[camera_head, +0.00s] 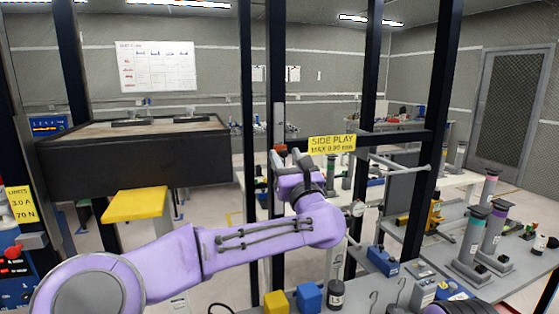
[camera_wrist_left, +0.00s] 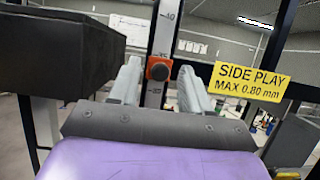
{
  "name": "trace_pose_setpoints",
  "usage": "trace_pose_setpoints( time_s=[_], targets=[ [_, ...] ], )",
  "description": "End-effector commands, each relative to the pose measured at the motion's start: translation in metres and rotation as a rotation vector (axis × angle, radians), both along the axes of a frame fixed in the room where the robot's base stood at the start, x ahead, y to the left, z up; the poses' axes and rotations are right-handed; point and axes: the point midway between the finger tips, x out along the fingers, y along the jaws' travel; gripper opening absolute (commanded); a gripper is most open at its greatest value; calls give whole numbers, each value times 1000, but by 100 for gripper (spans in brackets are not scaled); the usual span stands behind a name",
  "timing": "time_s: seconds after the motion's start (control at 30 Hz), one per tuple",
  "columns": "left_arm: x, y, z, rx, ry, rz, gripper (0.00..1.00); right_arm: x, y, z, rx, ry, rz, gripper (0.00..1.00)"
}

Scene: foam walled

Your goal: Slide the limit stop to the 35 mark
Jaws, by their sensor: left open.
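The topmost number on the strip looks like 40; the numbers near the stop are too small to read surely. My left gripper (camera_head: 291,155) is raised in front of the post in the head view. In the left wrist view its two grey fingers (camera_wrist_left: 158,80) are open, one on each side of the stop, with visible gaps. My right gripper is not in view.
A yellow side play sign (camera_head: 332,144) is just right of the gripper. A dark box-like beam (camera_head: 135,155) stands to the left, with a yellow block (camera_head: 135,204) below it. Black uprights (camera_head: 418,130) frame the area. A bench with parts is at lower right.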

Motion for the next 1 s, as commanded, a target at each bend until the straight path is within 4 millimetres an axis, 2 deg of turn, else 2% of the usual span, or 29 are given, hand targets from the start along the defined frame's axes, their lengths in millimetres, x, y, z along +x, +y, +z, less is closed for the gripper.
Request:
trace_pose_setpoints(
  time_s=[0.2,0.43,0.6,1.0],
  targets=[
    [-41,-13,-24,3,-2,-2,48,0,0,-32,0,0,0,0],
    [-83,-25,-38,0,-3,0,48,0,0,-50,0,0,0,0],
    [-93,-28,-40,0,-1,2,48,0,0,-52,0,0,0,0],
    [-93,-31,-39,0,0,-4,48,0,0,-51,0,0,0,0]
  ],
)
